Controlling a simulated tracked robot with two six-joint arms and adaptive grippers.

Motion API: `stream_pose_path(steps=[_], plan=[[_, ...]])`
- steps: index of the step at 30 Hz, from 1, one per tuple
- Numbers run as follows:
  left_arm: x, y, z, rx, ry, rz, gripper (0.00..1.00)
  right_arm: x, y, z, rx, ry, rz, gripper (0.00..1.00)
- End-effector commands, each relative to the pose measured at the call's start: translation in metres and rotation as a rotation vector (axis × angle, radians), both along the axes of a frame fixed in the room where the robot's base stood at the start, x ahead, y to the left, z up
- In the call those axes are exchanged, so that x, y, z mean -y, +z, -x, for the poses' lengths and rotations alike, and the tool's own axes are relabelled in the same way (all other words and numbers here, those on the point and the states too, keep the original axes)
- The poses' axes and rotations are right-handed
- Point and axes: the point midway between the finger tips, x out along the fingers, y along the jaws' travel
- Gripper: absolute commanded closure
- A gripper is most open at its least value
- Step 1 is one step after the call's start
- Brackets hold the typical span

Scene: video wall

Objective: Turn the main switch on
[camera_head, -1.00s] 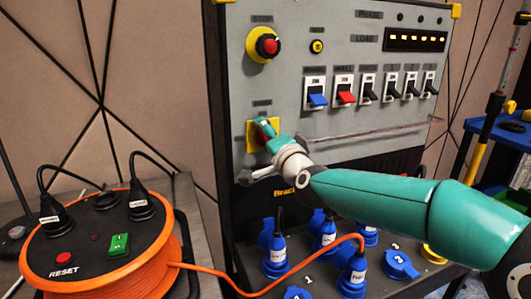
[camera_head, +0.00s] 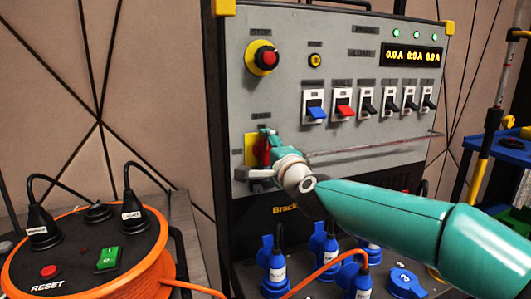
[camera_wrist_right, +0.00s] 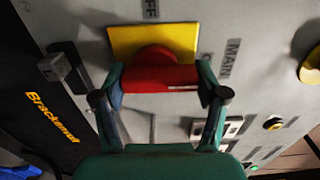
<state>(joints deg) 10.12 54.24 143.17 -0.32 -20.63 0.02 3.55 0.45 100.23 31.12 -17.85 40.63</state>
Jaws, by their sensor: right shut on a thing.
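The main switch is a red rotary handle (camera_head: 261,152) on a yellow plate (camera_head: 249,150), low on the left of the grey panel. My right gripper (camera_head: 268,142) is at the switch, partly covering it. In the right wrist view the red handle (camera_wrist_right: 160,79) sits between the two fingers of my right gripper (camera_wrist_right: 160,86), with the yellow plate (camera_wrist_right: 125,40) behind it. Labels ending in "FF" and reading "MAIN" show beside the plate. My left gripper is in neither view.
The panel (camera_head: 350,80) carries a red stop button (camera_head: 268,57), a row of rocker switches, a lit ammeter display (camera_head: 412,56) and three green lamps (camera_head: 417,35). Blue sockets and plugs are below. An orange cable reel (camera_head: 150,275) stands at the left.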

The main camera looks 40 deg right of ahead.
Motion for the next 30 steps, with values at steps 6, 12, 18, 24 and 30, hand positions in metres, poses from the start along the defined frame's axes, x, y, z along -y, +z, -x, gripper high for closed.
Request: stream_pose_path(steps=[6, 12, 18, 24, 30], plan=[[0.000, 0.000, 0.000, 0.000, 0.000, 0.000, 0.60, 0.002, -0.003, 0.000, -0.004, -0.005, -0.006, 0.18], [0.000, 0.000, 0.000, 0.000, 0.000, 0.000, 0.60, 0.001, -0.002, 0.000, -0.002, -0.002, -0.004, 0.02], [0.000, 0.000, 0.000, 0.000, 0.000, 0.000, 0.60, 0.000, -0.001, 0.000, -0.001, -0.001, -0.002, 0.02], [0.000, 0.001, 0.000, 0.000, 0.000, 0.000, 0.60, -0.003, 0.000, 0.011, 0.000, 0.000, -0.002, 0.02], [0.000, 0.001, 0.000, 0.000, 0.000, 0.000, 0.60, -0.011, 0.000, 0.043, 0.001, 0.001, -0.002, 0.02]])
